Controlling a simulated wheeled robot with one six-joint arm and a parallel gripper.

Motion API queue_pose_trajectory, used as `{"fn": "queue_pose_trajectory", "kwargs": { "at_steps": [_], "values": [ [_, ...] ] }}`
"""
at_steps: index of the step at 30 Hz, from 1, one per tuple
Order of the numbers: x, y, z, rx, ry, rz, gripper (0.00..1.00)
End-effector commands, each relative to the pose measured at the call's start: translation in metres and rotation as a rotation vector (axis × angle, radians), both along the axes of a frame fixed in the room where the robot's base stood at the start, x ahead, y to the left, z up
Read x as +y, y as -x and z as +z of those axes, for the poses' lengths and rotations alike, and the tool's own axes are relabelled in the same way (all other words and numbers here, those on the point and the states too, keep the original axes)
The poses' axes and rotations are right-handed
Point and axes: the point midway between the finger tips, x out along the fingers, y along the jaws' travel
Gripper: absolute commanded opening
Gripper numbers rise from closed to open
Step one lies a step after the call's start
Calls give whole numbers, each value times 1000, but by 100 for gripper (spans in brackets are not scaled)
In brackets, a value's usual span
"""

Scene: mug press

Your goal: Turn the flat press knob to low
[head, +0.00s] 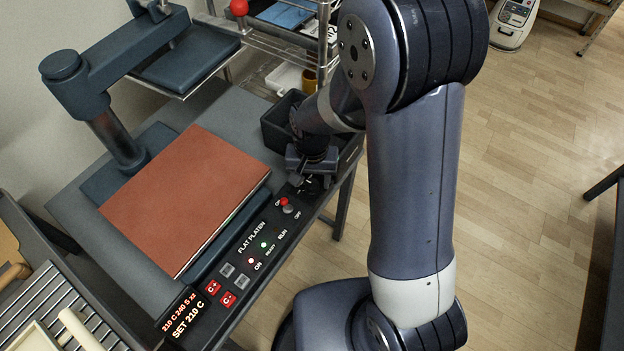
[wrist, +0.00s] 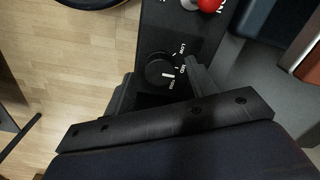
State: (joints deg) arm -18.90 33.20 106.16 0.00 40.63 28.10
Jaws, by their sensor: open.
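The flat press knob (wrist: 158,71) is a round black dial with a short white pointer line. In the wrist view LOW, a middle label and HIGH are printed along its right side; the pointer aims at right and slightly down, near the middle and HIGH labels. My gripper (head: 309,172) is open over the panel's far end. Its fingers stand on either side of the knob in the wrist view, with gaps; contact is not visible. In the head view my gripper mostly hides the knob. The flat press (head: 185,195) has a reddish-brown pad on its platen.
The control panel (head: 258,250) has a red-topped lever (head: 286,204), lights, buttons and a lit display. A dark bin (head: 281,122) stands just behind my gripper. The press's swing arm (head: 95,80) is at the left. Wooden floor is open at right.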

Motion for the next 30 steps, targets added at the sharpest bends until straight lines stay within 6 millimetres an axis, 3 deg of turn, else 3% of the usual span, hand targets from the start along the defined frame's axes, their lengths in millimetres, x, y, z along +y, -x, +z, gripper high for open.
{"fn": "queue_pose_trajectory", "kwargs": {
  "at_steps": [12,30],
  "values": [
    [0,0,-10,0,0,0,54],
    [0,0,-10,0,0,0,9]
  ]
}}
